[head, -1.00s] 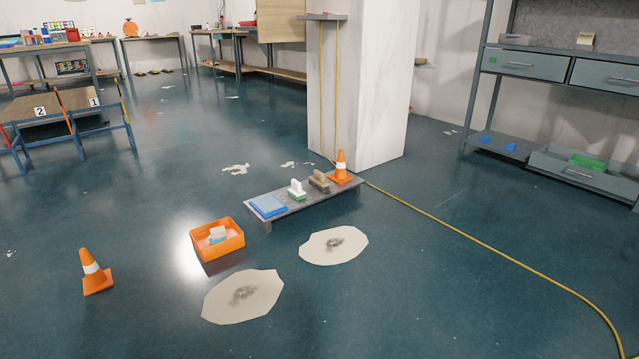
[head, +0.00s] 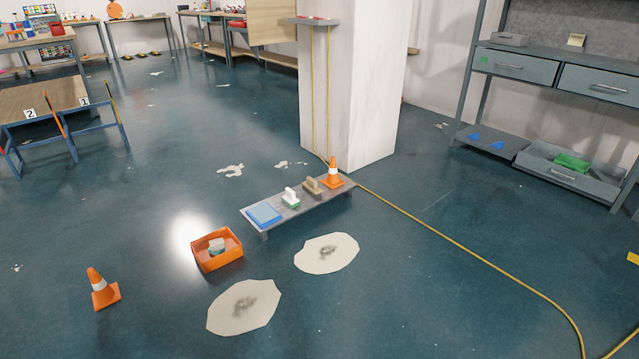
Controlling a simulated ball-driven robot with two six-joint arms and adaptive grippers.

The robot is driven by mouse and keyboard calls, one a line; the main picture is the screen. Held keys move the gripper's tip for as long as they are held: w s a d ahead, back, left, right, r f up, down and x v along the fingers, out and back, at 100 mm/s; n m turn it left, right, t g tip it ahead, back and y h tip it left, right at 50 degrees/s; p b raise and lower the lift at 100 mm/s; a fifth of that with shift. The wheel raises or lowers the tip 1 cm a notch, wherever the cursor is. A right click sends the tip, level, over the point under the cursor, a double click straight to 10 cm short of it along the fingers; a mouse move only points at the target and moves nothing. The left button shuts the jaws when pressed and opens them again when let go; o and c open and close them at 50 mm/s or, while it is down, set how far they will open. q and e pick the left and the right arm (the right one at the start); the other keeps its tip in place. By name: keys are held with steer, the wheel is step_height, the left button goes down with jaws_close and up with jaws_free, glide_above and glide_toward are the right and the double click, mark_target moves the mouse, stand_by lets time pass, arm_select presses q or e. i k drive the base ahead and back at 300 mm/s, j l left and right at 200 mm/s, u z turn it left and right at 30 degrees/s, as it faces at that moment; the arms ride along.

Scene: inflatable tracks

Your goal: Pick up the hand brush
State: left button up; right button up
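Two brush-like tools stand on a low grey bench (head: 318,202) in front of the white pillar. One has a brown, wood-coloured handle block (head: 312,186). The other has a white handle over a green base (head: 290,198). I cannot tell for sure from here which is the hand brush; the brown one looks most like it. A blue flat pad (head: 264,214) lies at the bench's left end, and a small orange cone (head: 333,173) stands at its right end. Neither of my grippers is in view.
An orange crate (head: 203,263) with a white and teal item stands left of the bench. Two pale stained patches (head: 335,262) lie in front. Another cone (head: 103,290) stands at lower left. A yellow cable (head: 450,242) runs along the floor from the pillar (head: 360,120). Floor nearby is mostly clear.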

mark_target(310, 186)
steer(key=i, duration=0.5)
steer(key=i+j+z, duration=0.1)
steer(key=i, duration=0.45)
steer(key=i+j, duration=0.15)
steer(key=i, duration=0.35)
steer(key=i+j+z, duration=0.1)
steer(key=i, duration=0.4)
steer(key=i+j, duration=0.15)
steer(key=i, duration=0.35)
steer(key=i+j, duration=0.15)
steer(key=i, duration=0.35)
steer(key=i+j+z, duration=0.1)
steer(key=i, duration=0.45)
